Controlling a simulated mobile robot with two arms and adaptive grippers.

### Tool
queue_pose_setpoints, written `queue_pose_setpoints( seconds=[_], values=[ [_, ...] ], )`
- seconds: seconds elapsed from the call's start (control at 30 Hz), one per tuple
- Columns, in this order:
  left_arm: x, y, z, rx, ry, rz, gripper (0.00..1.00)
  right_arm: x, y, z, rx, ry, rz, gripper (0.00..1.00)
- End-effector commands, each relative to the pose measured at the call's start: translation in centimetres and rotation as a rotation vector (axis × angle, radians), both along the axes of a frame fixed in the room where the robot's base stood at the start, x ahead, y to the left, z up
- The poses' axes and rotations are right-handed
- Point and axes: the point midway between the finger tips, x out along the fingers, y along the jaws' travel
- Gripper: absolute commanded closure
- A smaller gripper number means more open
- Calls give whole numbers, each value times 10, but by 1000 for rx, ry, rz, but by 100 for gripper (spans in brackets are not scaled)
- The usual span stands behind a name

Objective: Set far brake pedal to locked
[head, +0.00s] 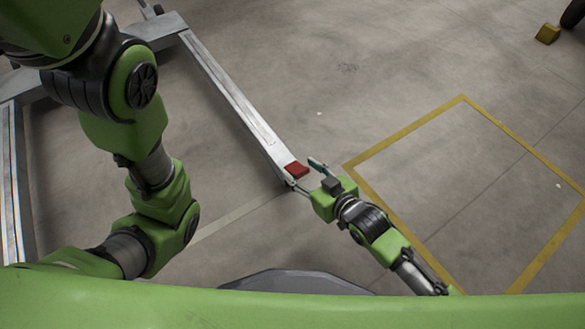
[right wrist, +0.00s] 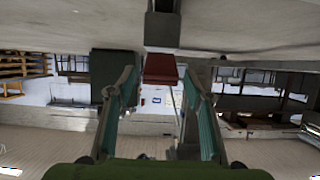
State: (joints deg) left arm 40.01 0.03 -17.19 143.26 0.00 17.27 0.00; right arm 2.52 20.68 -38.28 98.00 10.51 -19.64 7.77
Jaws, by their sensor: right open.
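The red brake pedal (head: 296,169) sits at the near end of a long pale metal beam (head: 240,105) in the head view. In the right wrist view the red pedal (right wrist: 160,68) shows between the fingertips, near the top middle. My right gripper (head: 304,174) is open beside the pedal, with its fingers pointing toward it. The two teal fingers of the right gripper (right wrist: 159,80) stand apart on either side of the pedal in the wrist view. I cannot tell whether they touch it. My left arm shows at the left, but its gripper is not in view.
The beam joins a frame at the upper left, with another rail (head: 12,185) at the left edge. A yellow outlined square (head: 402,137) marks the floor at the right. The floor around the gripper is clear.

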Motion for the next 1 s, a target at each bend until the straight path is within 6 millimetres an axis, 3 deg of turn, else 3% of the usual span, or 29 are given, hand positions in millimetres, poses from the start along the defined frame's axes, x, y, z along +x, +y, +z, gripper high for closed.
queue_pose_setpoints(
  seconds=[0.03,0.23,0.7,0.77,0.9,1.0],
  values=[
    [0,0,-14,0,-1,0,51,8,6,-10,1,-2,0,53],
    [-1,0,-31,0,-1,0,51,30,22,-19,1,-1,0,53],
    [-1,0,-37,0,-2,0,51,40,29,-20,0,1,0,53],
    [-1,0,-37,0,-2,0,51,40,29,-21,0,1,0,63],
    [-1,0,-37,0,-2,0,51,40,29,-21,-1,1,0,100],
    [-1,0,-37,0,-2,0,51,39,29,-21,-1,1,0,100]
  ],
)
